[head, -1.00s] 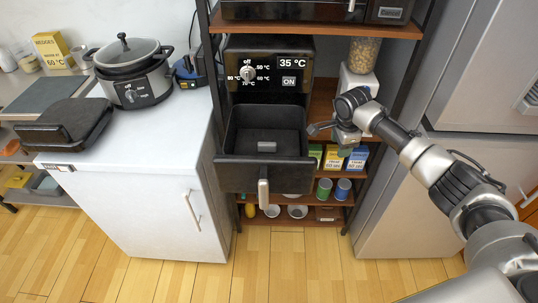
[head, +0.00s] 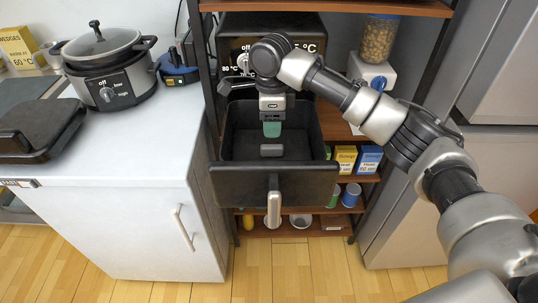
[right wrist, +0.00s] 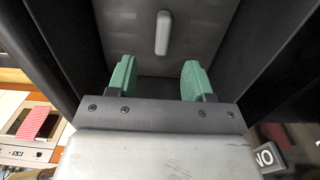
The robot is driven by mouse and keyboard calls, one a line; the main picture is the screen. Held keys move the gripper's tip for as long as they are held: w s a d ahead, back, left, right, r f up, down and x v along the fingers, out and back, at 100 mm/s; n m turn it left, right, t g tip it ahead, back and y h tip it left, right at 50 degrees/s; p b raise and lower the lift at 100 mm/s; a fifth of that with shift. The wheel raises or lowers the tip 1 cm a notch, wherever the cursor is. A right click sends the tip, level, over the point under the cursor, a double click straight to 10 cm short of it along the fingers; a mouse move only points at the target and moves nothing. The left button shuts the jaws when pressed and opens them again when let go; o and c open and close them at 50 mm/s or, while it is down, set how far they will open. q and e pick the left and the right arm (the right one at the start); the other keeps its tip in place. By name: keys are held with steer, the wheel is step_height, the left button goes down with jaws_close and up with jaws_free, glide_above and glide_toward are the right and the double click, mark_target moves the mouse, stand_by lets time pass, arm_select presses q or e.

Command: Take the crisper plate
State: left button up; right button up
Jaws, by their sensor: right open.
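The dark crisper plate (head: 271,151) lies in the bottom of the open black air fryer drawer (head: 275,186), with a small grey handle standing up from its middle. In the right wrist view the plate's handle (right wrist: 163,32) shows as a pale bar ahead of my fingers, near the middle between them. My right gripper (head: 272,130) is over the drawer, pointing down, with its green fingers (right wrist: 158,80) apart and nothing between them. The gripper is apart from the handle. My left gripper is not in view.
The drawer walls stand close around my gripper. The air fryer body (head: 232,50) is behind, partly hidden by my right arm. A white counter (head: 140,140) with a slow cooker (head: 112,75) is left. Shelves with boxes (head: 346,158) and a fridge are right.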

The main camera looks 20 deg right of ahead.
mark_target(272, 145)
steer(key=f, duration=0.3)
steer(key=shift+s+d+f, duration=0.15)
steer(key=shift+s, duration=0.25)
steer(key=shift+w+f, duration=0.1)
steer(key=shift+f, duration=0.2)
steer(key=f, duration=0.3)
steer(key=w+f, duration=0.1)
steer(key=f, duration=0.1)
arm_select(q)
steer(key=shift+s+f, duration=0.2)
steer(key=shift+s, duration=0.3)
arm_select(e)
steer(key=shift+s, duration=0.1)
jaws_close()
